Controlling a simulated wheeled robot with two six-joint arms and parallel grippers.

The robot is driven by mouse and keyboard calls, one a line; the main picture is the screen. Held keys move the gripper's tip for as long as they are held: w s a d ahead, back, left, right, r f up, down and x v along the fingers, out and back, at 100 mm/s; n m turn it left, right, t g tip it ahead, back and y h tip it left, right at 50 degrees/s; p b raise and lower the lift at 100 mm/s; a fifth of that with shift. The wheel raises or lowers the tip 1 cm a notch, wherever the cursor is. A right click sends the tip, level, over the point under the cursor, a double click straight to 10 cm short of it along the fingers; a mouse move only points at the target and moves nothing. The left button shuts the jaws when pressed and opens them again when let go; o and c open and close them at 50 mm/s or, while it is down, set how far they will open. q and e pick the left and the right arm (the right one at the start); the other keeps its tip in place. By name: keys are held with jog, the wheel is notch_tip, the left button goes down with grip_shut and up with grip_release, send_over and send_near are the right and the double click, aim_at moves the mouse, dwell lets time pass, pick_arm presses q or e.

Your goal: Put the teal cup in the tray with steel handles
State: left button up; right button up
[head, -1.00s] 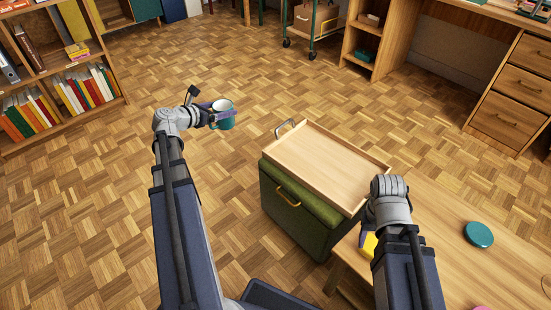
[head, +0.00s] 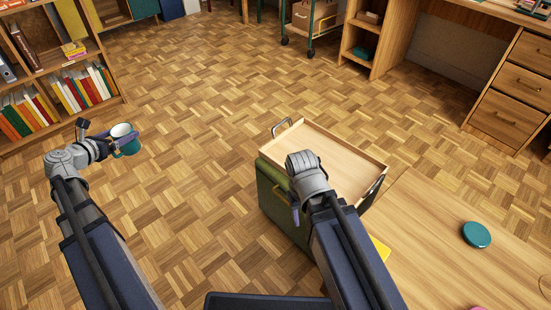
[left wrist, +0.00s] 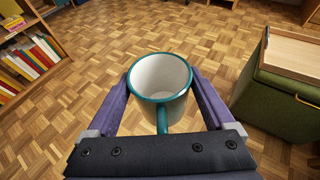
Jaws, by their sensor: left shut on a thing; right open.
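The teal cup (head: 129,150), white inside, is upright and held in the air by my left gripper (head: 124,140), over the floor at the left. In the left wrist view, the empty cup (left wrist: 160,84) sits between both purple fingers, its handle toward the camera. The light wooden tray (head: 345,151) lies on a green ottoman (head: 279,205), right of the cup and well apart from it. One steel handle (head: 281,127) shows at its left end; the other end is partly hidden. My right gripper (head: 296,212) is open, mostly hidden behind its wrist, near the tray's front edge.
A wooden table (head: 440,220) at the right bears a teal disc (head: 476,235) and a yellow thing (head: 381,248) partly behind my right arm. A bookshelf (head: 60,75) stands at the far left, a drawer desk (head: 508,90) at the back right. Open parquet floor lies between cup and tray.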

pick_arm(q)
jog(key=w+d+f+m+h+b, duration=0.1)
jog(key=w+d+f+h+b, duration=0.1)
jog(key=w+d, duration=0.9)
jog(key=m+g+h+b, duration=0.3)
jog(key=m+h+b, duration=0.15)
jog(key=b, duration=0.65)
send_over(321, 163)
notch_tip(321, 163, down, 11)
jog(key=shift+m, duration=0.35)
notch_tip(321, 163, down, 4)
jog(key=b, duration=0.3)
jog(key=shift+r, duration=0.25)
